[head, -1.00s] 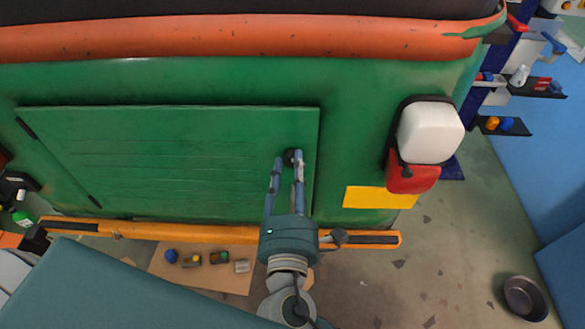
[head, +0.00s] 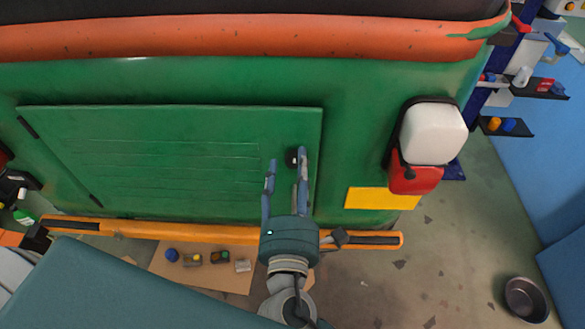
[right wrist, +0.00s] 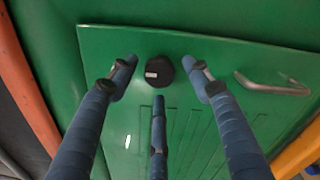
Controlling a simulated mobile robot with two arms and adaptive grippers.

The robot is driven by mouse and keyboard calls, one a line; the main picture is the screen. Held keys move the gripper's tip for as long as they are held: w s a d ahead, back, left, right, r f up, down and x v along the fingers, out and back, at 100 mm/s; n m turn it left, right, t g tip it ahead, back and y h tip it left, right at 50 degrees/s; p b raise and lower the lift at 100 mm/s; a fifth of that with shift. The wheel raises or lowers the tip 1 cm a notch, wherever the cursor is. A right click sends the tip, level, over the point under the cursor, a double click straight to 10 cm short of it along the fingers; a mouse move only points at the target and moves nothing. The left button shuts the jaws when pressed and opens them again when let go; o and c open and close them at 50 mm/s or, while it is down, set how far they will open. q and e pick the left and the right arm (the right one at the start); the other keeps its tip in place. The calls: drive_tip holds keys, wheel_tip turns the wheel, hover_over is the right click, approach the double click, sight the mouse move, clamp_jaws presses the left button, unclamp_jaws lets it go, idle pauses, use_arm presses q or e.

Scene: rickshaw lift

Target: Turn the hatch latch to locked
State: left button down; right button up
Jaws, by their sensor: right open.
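The green hatch (head: 150,150) fills the left and middle of the head view and is closed flat against the vehicle's green back. Its latch is a round black knob (head: 292,157) near the hatch's right edge, partly hidden by a finger. In the right wrist view the black knob (right wrist: 159,71) shows whole, with a small white label. My right gripper (head: 287,160) is open, its blue fingers spread on either side of the knob. In the right wrist view the gripper (right wrist: 160,66) has no finger visibly closed on the knob. My left gripper is not in view.
An orange bumper (head: 170,233) runs below the hatch, near my right wrist. A white and red lamp (head: 433,135) and a yellow plate (head: 382,198) are to the right. A metal handle (right wrist: 272,84) shows in the right wrist view. A metal bowl (head: 526,299) lies on the floor.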

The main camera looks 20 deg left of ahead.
drive_tip(key=v, duration=1.1)
drive_tip(key=shift+s, duration=0.35)
